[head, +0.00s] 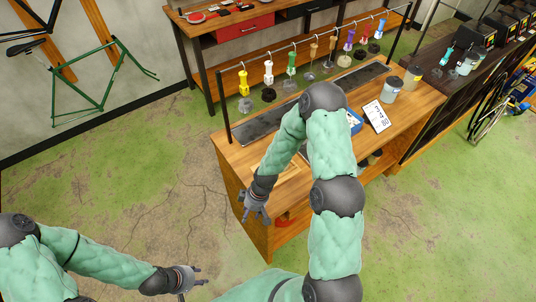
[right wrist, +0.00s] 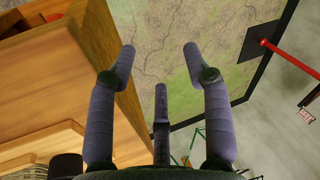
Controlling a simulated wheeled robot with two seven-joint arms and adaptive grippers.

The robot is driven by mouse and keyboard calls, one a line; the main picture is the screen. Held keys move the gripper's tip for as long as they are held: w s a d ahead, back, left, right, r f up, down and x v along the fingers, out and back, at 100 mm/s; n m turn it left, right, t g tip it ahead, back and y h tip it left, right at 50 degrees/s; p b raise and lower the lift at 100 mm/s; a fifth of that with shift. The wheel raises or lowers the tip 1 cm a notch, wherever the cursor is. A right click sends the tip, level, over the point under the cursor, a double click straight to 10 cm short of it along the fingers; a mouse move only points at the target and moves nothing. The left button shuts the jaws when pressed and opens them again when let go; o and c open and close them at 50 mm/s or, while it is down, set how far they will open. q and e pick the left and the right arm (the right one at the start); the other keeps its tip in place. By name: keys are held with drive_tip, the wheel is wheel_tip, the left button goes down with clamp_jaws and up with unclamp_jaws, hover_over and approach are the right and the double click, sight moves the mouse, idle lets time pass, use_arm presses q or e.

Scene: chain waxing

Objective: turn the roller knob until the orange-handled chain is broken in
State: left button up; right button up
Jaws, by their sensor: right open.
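Several chains with coloured handles hang in a row from a rail over the wooden bench (head: 416,115). Two brownish-orange handles are among them, one left of centre (head: 313,48) and one beside it (head: 332,42); I cannot tell which is the task's chain. I cannot make out the roller knob; my right arm covers part of the bench. My right gripper (head: 257,212) is open and empty beside the bench's near left corner. In the right wrist view its fingers (right wrist: 158,75) are spread beside wooden edges. My left gripper (head: 194,281) is open over the floor, away from the bench.
Pots (head: 391,90), a white card with markings (head: 376,116) and a blue box (head: 354,121) stand on the bench's right part. A dark strip (head: 268,122) lies under the chains. A green bicycle frame (head: 100,85) hangs at the left wall. Floor left of the bench is clear.

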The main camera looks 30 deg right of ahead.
drive_tip(key=w+d+r+n+h, duration=0.4)
drive_tip(key=w+d+r+n, duration=0.85)
drive_tip(key=d+r, duration=0.4)
drive_tip(key=shift+m, duration=0.55)
drive_tip(key=f, duration=1)
drive_tip(key=shift+w+a+f, duration=0.15)
drive_tip(key=shift+w+a, duration=0.1)
drive_tip(key=c, duration=0.9)
drive_tip(key=shift+o, duration=0.2)
